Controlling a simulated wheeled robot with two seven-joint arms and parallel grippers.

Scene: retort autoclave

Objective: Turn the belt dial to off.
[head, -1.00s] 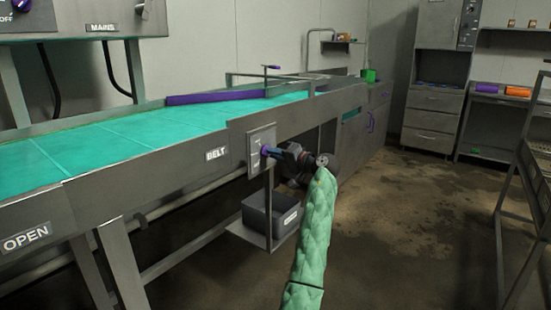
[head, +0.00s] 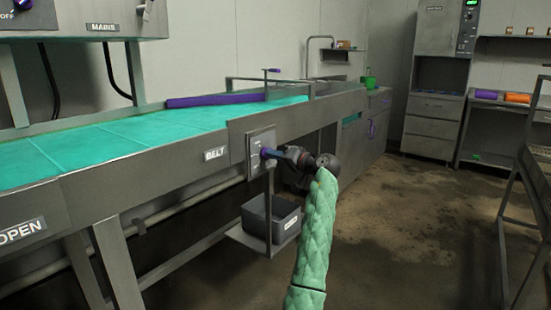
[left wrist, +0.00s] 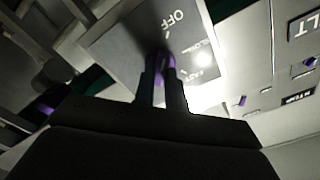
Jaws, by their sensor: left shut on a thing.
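The belt dial is a small purple knob (head: 264,153) on a grey switch plate (head: 254,146) on the conveyor's side, just right of the BELT label (head: 215,154). My left gripper (head: 271,153) is at the plate, shut on the dial. In the left wrist view the purple dial (left wrist: 166,62) shows between the two dark fingers (left wrist: 161,88), and the plate (left wrist: 118,45) with the word OFF (left wrist: 172,20) lies behind. The dial's pointer is mostly hidden by the fingers, so its setting cannot be told. My right gripper is not in view.
The conveyor (head: 98,149) with its teal belt runs along the left. A grey bin (head: 284,214) sits on a low shelf (head: 240,236) under the plate, close below my left arm. A metal rack (head: 533,190) stands at the right. The floor between is free.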

